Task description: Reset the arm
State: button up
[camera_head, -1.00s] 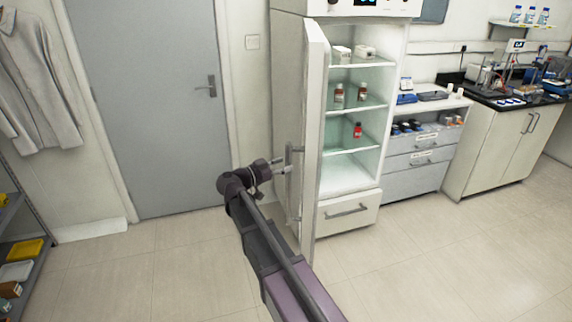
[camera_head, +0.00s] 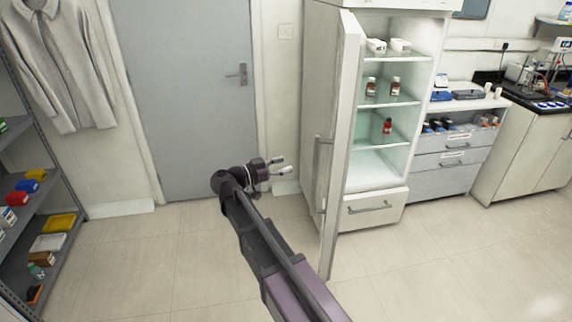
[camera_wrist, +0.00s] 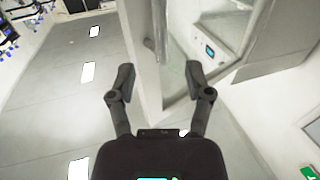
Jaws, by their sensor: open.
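My gripper (camera_head: 283,166) is open and empty at the end of my dark arm, in the middle of the head view. It points right, toward the white cabinet's open door (camera_head: 343,150), and stands apart from the door's handle (camera_head: 319,175). In the wrist view my gripper (camera_wrist: 160,80) shows two spread dark fingers with nothing between them. The door edge (camera_wrist: 141,50) and a grey handle (camera_wrist: 160,30) lie beyond the fingers.
The open cabinet (camera_head: 375,170) holds bottles and white boxes on glass shelves. A grey door (camera_head: 200,110) is behind my arm. A rack (camera_head: 30,205) with coloured bins stands at the left. The floor between rack and arm is clear.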

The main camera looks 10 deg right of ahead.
dwell(0.3)
jog(key=w+a+r+n+t+y, duration=0.3)
jog(key=w+r+n+t+y, duration=0.4)
jog(key=n+t+y, duration=0.55)
jog(key=s+f+n+g+y+p, duration=0.1)
jog(key=s+f+n+g+y, duration=0.25)
jog(key=f, duration=0.45)
jog(key=s+f+n+g+y+p, duration=0.1)
jog(key=s+f+n+g+y, duration=0.1)
jog(key=s+f+g+y, duration=0.45)
jog(key=s+d+f+m+g+h, duration=0.2)
jog(key=s+d+f+g, duration=0.2)
jog(key=s+d, duration=0.2)
jog(key=s+d+f+m+g+h, duration=0.2)
jog(key=s+d+f+g, duration=0.3)
jog(key=s, duration=0.6)
jog(key=shift+d+h, duration=0.8)
jog(key=shift+h, duration=0.05)
